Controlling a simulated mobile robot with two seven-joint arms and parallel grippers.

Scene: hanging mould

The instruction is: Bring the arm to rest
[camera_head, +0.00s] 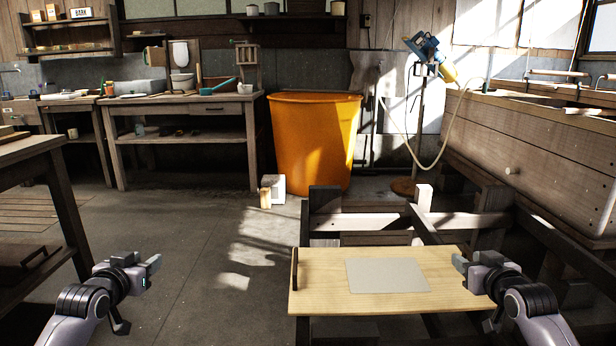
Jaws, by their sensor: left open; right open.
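My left gripper (137,286) is at the lower left, over the bare floor, with its jaws apart and nothing between them. My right gripper (468,276) is at the lower right, by the right edge of a pale wooden board (320,283). Its jaws are apart and no object shows between them. A light grey rectangular sheet (387,275) lies flat on the board. A thin dark bar (294,268) stands along the board's left edge. I cannot tell whether the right gripper touches the board.
A dark timber frame (360,222) stands behind the board. An orange tub (313,140) is further back, with a blue tool on a stand (421,100) beside it. A wooden vat (550,135) fills the right. A table (30,150) stands at left. The floor (190,240) between is clear.

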